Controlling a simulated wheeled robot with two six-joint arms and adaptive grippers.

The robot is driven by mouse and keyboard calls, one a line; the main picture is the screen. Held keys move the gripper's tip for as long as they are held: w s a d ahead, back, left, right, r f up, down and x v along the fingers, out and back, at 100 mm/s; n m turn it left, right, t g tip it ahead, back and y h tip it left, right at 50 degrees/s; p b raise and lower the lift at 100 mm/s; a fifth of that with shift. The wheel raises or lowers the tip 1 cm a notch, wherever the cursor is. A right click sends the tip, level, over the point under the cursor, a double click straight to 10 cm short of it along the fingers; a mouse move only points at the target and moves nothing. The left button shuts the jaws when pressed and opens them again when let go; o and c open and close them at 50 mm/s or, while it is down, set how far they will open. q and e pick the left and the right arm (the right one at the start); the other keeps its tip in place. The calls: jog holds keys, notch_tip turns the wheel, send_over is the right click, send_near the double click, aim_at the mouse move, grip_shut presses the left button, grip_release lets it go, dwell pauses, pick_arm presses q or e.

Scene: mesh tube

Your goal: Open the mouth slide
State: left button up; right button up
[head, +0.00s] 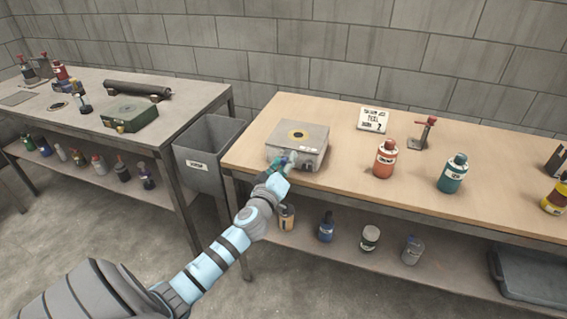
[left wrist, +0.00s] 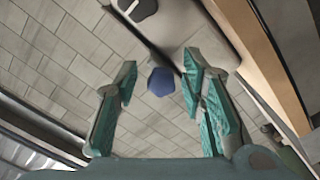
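A grey metal box (head: 311,137) stands near the left front part of the wooden bench. I cannot tell how the knob joins the box, or where the slide stands. My right gripper is not in view.
On the wooden bench (head: 330,180) stand an orange bottle (head: 385,160), a teal bottle (head: 452,174), a sign card (head: 373,119) and a red-topped stand (head: 424,133). A grey bin (head: 208,158) hangs left of it. A second bench (head: 180,92) carries a green box (head: 130,114).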

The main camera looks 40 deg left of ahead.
pick_arm(q)
jog(key=shift+s+a, duration=0.15)
jog(key=shift+s, duration=0.1)
jog(key=v, duration=1.2)
jog(key=shift+w, duration=0.1)
